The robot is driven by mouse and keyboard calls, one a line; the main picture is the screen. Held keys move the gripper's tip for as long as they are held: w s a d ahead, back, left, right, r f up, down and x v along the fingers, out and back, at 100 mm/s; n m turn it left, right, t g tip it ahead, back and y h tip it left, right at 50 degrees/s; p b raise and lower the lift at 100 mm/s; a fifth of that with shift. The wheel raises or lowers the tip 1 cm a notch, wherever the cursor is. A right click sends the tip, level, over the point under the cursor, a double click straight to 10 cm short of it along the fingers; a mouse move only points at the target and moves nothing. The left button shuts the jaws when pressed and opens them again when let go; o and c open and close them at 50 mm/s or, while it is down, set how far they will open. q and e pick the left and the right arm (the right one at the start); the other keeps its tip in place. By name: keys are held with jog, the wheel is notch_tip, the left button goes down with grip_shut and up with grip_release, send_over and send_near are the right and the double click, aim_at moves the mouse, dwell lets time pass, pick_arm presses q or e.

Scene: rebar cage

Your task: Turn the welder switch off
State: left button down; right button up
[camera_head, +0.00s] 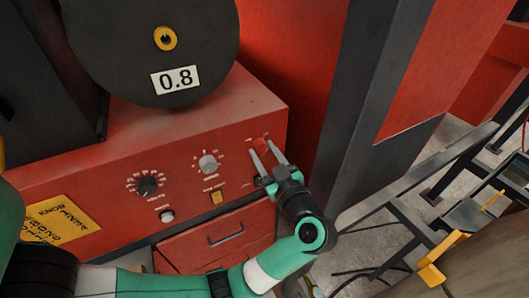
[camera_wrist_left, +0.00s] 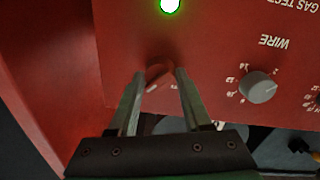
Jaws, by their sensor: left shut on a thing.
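The red welder switch (camera_head: 260,146) is at the right end of the control panel on the red welder (camera_head: 120,165). My left gripper (camera_head: 266,153) reaches up from below and is shut on the switch, with one finger on each side. In the left wrist view the red switch (camera_wrist_left: 158,72) sits between the two fingertips (camera_wrist_left: 160,76), which partly hide it. The switch's marked setting is too small to read. A green light (camera_wrist_left: 170,5) glows on the panel in the left wrist view. My right gripper is not in view.
The panel also has a black dial (camera_head: 146,186), a grey wire dial (camera_head: 208,163) and a small yellow button (camera_head: 216,197). A drawer (camera_head: 225,240) lies below. A black spool marked 0.8 (camera_head: 150,75) stands on top. A dark post (camera_head: 365,110) rises to the right.

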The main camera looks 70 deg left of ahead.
pick_arm(q)
jog(key=shift+n, duration=0.3)
jog(key=n, duration=0.2)
jog(key=shift+n+p, duration=0.4)
jog(key=shift+n, duration=0.9)
jog(key=n, duration=0.2)
jog(key=shift+f+n+b, duration=0.15)
jog(key=shift+n+b, duration=0.25)
jog(key=shift+n+g+y+b, duration=0.4)
jog(key=shift+n+b, duration=2.7)
jog(key=shift+n, duration=2.1)
